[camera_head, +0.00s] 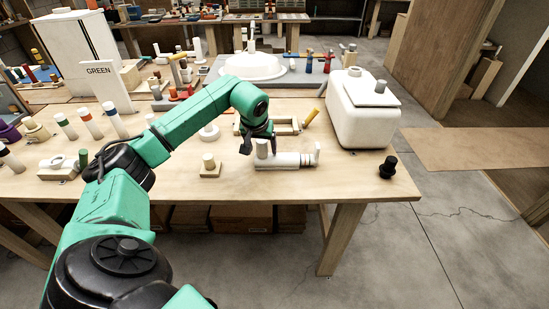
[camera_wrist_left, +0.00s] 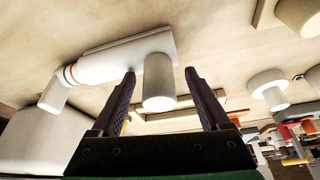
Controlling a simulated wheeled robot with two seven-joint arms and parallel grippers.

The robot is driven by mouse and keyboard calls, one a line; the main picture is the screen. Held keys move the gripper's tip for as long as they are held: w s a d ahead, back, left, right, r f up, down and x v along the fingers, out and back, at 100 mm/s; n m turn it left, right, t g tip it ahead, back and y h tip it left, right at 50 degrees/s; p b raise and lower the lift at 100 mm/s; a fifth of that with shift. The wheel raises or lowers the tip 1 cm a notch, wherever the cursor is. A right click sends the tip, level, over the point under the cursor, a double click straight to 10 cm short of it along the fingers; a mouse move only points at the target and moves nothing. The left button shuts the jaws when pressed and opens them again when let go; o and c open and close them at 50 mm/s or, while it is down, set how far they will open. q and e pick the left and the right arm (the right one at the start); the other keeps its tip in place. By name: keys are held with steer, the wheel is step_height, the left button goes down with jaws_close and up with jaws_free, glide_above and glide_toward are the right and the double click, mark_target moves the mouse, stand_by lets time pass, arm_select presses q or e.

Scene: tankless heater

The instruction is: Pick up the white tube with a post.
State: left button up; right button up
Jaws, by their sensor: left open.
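The white tube with a post (camera_head: 288,161) lies on the wooden table near its front edge, with its short upright post (camera_head: 262,149) at its left end. In the left wrist view the tube (camera_wrist_left: 112,60) has a red and green ring near its far-left end, and its post (camera_wrist_left: 159,88) shows between my fingers. My left gripper (camera_head: 258,143) is open and comes down over the post end. In the left wrist view my left gripper (camera_wrist_left: 160,73) has its two fingers on either side of the post, with visible gaps. My right gripper is not in view.
A white tank (camera_head: 360,118) stands to the right, with a black knob (camera_head: 388,167) near the table corner. A small block with a peg (camera_head: 209,167) lies left of the tube. The table's front edge is close.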

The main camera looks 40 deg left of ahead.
arm_select(q)
steer(key=c, duration=0.3)
jaws_close()
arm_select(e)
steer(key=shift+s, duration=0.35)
arm_select(q)
steer(key=shift+r, duration=0.15)
